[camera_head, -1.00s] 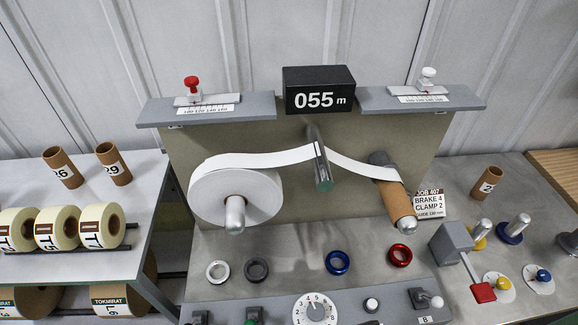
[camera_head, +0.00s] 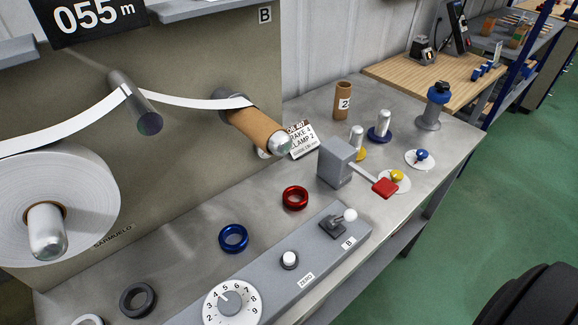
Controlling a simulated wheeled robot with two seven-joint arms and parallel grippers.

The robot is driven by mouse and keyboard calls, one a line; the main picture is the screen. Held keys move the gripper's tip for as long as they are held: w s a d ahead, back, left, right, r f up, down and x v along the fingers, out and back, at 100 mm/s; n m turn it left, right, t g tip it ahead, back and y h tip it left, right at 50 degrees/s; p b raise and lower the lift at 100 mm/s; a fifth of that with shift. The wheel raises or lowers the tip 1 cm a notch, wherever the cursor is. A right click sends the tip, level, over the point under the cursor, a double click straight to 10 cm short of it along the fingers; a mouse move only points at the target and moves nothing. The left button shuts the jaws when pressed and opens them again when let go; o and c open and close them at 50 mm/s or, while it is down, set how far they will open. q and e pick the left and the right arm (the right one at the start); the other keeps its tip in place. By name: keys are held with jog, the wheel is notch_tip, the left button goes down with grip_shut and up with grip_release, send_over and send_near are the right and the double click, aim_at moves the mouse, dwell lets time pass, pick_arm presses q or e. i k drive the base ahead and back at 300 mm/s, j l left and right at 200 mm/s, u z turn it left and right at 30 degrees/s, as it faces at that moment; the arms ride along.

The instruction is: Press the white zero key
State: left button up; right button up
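The white zero key (camera_head: 290,258) is a small white round button in a dark collar. It stands on the grey control strip (camera_head: 262,277) at the machine's front, beside a label reading ZERO (camera_head: 306,279). A numbered dial (camera_head: 232,302) is to its left and a white-knobbed lever (camera_head: 345,219) marked B to its right. The black display (camera_head: 95,15) reads 055 m. Neither of my grippers is in view.
Red (camera_head: 295,198) and blue (camera_head: 233,238) rings lie behind the strip. A grey block with a red-ended lever (camera_head: 384,187) stands to the right. A paper roll (camera_head: 85,215) and a cardboard core (camera_head: 252,130) project from the panel. Air above the key is clear.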

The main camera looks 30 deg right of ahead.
aim_at(289, 258)
jog(key=z, duration=0.95)
